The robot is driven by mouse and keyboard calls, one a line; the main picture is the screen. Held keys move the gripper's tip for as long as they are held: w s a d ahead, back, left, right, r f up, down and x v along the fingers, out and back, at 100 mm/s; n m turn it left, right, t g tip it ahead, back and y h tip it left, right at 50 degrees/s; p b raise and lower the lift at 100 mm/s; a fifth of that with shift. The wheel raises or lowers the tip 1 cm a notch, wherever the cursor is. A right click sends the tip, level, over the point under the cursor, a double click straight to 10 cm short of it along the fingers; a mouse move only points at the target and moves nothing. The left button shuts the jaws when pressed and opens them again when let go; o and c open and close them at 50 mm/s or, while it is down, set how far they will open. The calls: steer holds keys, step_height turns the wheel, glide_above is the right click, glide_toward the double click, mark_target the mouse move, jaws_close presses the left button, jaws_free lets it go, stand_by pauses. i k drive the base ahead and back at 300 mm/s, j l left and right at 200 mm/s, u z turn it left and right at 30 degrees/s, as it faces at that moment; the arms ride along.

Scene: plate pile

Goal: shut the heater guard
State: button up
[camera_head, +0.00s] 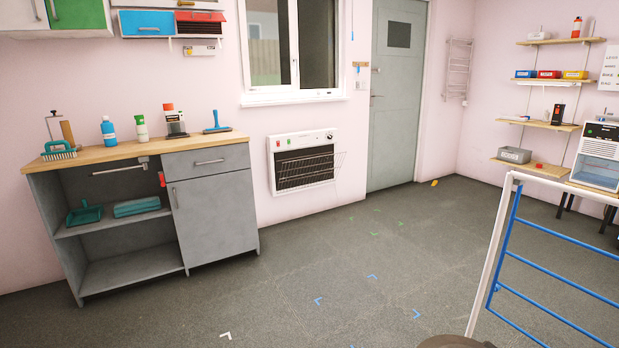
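A white wall heater (303,137) is mounted low on the pink wall, between the grey cabinet and the door. Its guard (337,162) is a dark wire grille over the heater's dark front opening. The guard stands partly open, with its right part sticking out past the heater's right side. I cannot tell clearly along which edge it is hinged. My gripper is not in view, and nothing is seen touching the guard.
A grey cabinet (213,193) with a wooden top stands left of the heater. A white frame with blue bars (557,274) stands at the front right. A closed grey door (398,110) is right of the heater. The floor (330,260) before the heater is clear.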

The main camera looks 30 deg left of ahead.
mark_target(326, 160)
steer(key=i+j+u, duration=1.2)
steer(key=i+u, duration=0.4)
steer(key=i+z, duration=0.45)
steer(key=i+j+z, duration=0.4)
steer(key=i, duration=0.25)
steer(key=i+l+z, duration=0.3)
steer(key=i+z, duration=0.15)
steer(key=i, duration=0.4)
steer(key=i+z, duration=0.45)
steer(key=i, duration=0.45)
steer(key=i+u, duration=0.2)
steer(key=i, duration=0.35)
steer(key=i+l+u, duration=0.15)
steer(key=i, duration=0.4)
